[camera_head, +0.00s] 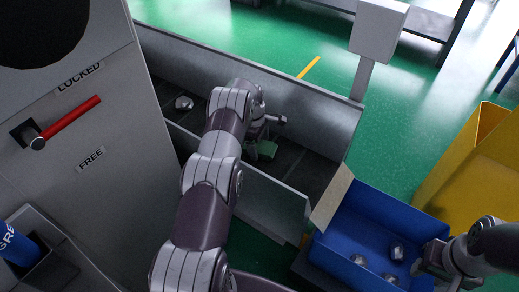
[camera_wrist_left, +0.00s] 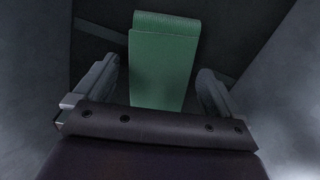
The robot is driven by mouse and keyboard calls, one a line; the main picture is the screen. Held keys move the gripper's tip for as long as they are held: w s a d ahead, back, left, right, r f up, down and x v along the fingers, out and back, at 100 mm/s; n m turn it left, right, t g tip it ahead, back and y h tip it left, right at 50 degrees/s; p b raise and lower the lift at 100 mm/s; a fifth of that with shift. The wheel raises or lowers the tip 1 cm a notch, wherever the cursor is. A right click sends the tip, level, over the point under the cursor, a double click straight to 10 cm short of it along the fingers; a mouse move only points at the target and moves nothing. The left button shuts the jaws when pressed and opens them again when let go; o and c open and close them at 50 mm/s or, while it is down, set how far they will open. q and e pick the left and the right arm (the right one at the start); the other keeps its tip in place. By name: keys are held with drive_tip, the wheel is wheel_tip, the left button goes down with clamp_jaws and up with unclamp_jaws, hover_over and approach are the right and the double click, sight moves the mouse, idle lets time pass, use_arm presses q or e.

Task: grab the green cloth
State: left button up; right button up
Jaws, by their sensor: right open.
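The green cloth (camera_head: 266,149) lies low in the grey metal trough, just below my left gripper (camera_head: 262,138). In the left wrist view the folded green cloth (camera_wrist_left: 162,65) hangs between the two fingers of my left gripper (camera_wrist_left: 155,88). These fingers are apart, with a gap on each side of the cloth, so the gripper is open and not closed on it. My left arm hides part of the trough. My right gripper (camera_head: 434,262) is at the right edge, over the side of the blue bin, and is open.
The blue bin (camera_head: 375,203) holds several crumpled foil pieces (camera_head: 397,250). Another foil piece (camera_head: 184,103) lies in the trough (camera_head: 325,120) at left. A grey cabinet with a red lever (camera_head: 72,118) stands at left. A yellow container (camera_head: 480,150) is at right. The trough walls surround my left gripper.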

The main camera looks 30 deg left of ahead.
use_arm(q)
drive_tip(key=c, duration=0.9)
